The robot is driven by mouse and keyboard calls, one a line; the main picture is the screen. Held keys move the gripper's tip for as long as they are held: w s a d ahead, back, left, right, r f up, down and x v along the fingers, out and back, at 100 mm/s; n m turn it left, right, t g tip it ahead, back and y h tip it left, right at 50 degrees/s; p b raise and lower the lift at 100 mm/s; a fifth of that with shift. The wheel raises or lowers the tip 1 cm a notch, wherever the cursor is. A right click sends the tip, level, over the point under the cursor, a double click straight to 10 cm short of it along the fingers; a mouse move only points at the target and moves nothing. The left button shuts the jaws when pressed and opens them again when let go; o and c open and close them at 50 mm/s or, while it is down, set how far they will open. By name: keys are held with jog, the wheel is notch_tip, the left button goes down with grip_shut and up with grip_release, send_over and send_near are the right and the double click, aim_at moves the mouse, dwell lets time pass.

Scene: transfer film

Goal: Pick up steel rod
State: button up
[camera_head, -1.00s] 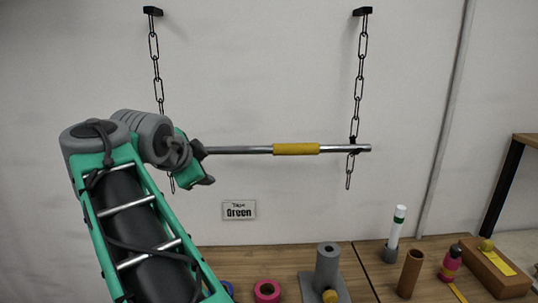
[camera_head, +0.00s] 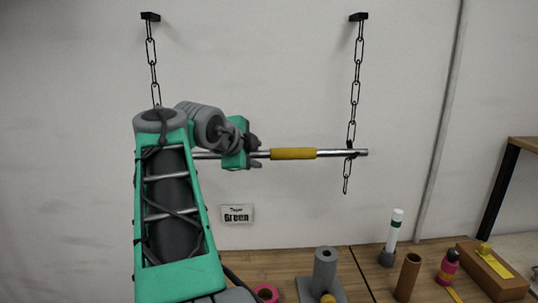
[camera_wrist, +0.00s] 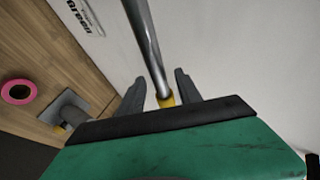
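The steel rod (camera_head: 335,153) hangs level in front of the wall on two chains, with a yellow sleeve (camera_head: 293,154) around its middle. My gripper (camera_head: 257,151) is at the rod just left of the sleeve and hides part of it; the rod's left end is behind my arm. In the wrist view, the two dark fingers (camera_wrist: 158,90) stand apart with the steel rod (camera_wrist: 148,40) running between them. Gaps show on both sides of the rod. The yellow sleeve (camera_wrist: 166,101) shows low between the fingers.
The right chain (camera_head: 355,85) and left chain (camera_head: 152,55) hang from wall brackets. A sign reading "Green" (camera_head: 237,213) is on the wall. Below, the wooden table (camera_head: 355,265) holds pink tape (camera_head: 266,293), a grey stand (camera_head: 325,268), a white tube (camera_head: 393,235) and a brown tube (camera_head: 407,275).

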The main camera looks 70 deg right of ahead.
grip_shut()
dwell(1.2)
